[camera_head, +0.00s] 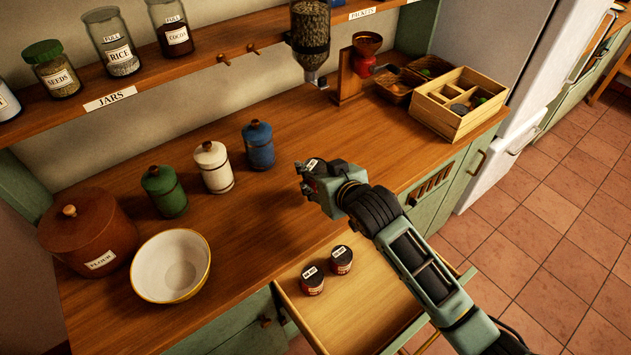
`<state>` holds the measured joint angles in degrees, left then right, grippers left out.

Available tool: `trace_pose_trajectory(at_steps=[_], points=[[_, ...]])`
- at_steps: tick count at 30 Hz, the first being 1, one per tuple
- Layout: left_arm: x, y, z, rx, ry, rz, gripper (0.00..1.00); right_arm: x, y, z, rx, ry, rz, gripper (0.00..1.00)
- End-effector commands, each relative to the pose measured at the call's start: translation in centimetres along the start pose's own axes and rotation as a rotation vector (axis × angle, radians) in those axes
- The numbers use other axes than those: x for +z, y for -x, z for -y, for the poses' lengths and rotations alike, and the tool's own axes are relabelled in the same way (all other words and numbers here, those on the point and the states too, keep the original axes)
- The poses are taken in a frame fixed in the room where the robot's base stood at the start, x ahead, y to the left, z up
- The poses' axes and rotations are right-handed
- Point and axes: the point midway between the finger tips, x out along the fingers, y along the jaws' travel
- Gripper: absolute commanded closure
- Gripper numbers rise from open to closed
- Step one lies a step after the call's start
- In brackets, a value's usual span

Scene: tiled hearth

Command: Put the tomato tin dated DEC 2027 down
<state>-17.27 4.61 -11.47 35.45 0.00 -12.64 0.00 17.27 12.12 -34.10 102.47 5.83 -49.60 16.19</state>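My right gripper (309,182) comes in from the lower right and is above the wooden worktop, in front of the blue canister. A small dark-topped tin (312,164) with a white label shows between its fingers, mostly hidden by them; I cannot read its date. The gripper appears shut on this tin and holds it. Two more small tins with dark lids, white labels and red sides, a left one (312,281) and a right one (341,260), stand in the open drawer (365,308). Their dates are too small to read. My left gripper is not in view.
On the worktop (265,222) stand a flour pot (88,232), cream bowl (171,266), green (164,192), white (214,168) and blue (258,146) canisters, a grinder (364,68) and a divided wooden box (460,104). The worktop's middle is clear. A jar shelf (170,68) runs above.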

Motion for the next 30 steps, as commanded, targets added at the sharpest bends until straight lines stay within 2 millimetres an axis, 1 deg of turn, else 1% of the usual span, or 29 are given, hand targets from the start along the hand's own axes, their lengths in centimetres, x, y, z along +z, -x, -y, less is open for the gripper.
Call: trace_pose_trajectory(at_steps=[1, 5, 9, 13, 25, 26, 30], points=[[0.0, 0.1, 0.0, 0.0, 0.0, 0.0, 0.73, -0.1, -0.5, 0.3, 0.0, -0.001, -0.002, 0.89], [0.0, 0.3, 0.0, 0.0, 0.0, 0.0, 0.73, 0.2, -1.2, 0.5, 0.001, 0.0, -0.002, 0.89], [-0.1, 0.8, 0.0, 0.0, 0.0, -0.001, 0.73, 2.1, -2.1, 0.5, 0.001, 0.002, 0.002, 0.89], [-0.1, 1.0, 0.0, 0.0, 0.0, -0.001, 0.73, 3.3, -2.9, 0.5, 0.0, 0.001, -0.001, 0.89], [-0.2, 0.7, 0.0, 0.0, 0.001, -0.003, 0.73, 3.9, -3.2, 0.5, 0.0, 0.001, -0.003, 0.89], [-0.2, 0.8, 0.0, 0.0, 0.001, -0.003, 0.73, 4.0, -3.2, 0.5, 0.0, 0.001, 0.0, 0.53], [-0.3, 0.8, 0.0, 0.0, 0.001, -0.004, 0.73, 4.0, -3.2, 0.5, 0.001, 0.001, 0.0, 0.41]])
